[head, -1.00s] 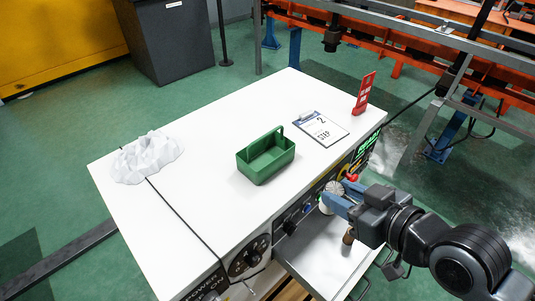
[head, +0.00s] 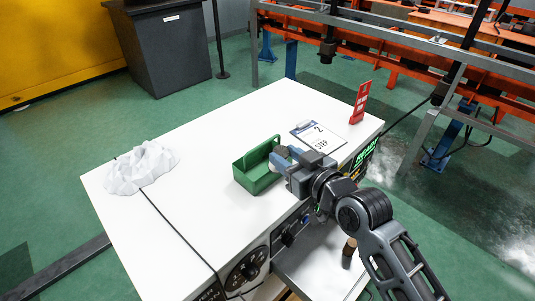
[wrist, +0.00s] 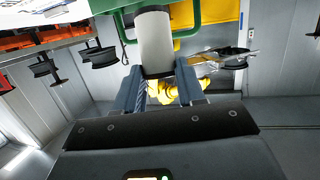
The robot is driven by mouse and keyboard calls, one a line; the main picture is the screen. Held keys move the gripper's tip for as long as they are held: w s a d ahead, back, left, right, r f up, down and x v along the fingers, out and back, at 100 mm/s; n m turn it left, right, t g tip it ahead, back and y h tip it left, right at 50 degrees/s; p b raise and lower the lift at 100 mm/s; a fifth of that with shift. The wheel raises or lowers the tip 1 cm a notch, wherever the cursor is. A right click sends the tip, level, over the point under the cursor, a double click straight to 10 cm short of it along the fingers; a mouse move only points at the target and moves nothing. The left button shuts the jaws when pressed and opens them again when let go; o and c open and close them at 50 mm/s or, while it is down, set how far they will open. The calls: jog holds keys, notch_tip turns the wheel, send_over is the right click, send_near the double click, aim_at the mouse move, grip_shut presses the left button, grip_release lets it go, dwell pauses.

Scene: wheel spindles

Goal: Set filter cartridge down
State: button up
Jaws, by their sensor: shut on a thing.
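The filter cartridge is a white cylinder with a dark end in the wrist view (wrist: 155,42), standing between my gripper's two fingers (wrist: 158,74). In the head view my gripper (head: 283,160) is shut on the cartridge, at the right end of the green tote (head: 258,183) and close to its handle. The cartridge is mostly hidden there by the fingers. In the wrist view the green tote's rim and handle show behind the cartridge. I cannot tell whether the cartridge touches the tote.
The white tabletop (head: 190,215) holds a pale lumpy object (head: 140,167), a clipboard (head: 318,136) and a red upright sign (head: 360,102). A black cable crosses the left part. A brown cylinder (head: 349,247) stands on the lower shelf. The table's middle left is clear.

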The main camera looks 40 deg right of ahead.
aim_at(279, 148)
jog(key=w, duration=0.4)
jog(key=shift+w+d+r, duration=0.15)
jog(key=shift+d, duration=0.25)
jog(key=f, duration=0.3)
jog(key=shift+w+f, duration=0.45)
jog(key=shift+f, duration=0.55)
jog(key=shift+w+d+f, duration=0.1)
jog(key=shift+w+f, duration=0.05)
jog(key=shift+f, duration=0.4)
jog(key=shift+w+d+r+p, duration=0.1)
jog(key=shift+w+r+p, duration=0.25)
jog(key=shift+p, duration=0.45)
jog(key=g+p, duration=0.1)
jog(key=w+g+p, duration=0.1)
jog(key=g, duration=0.1)
jog(key=shift+w+d+y+p, duration=0.15)
jog(key=shift+w+y+p, duration=0.1)
jog(key=shift+y+p, duration=0.15)
jog(key=shift+f, duration=0.5)
jog(key=shift+f, duration=0.1)
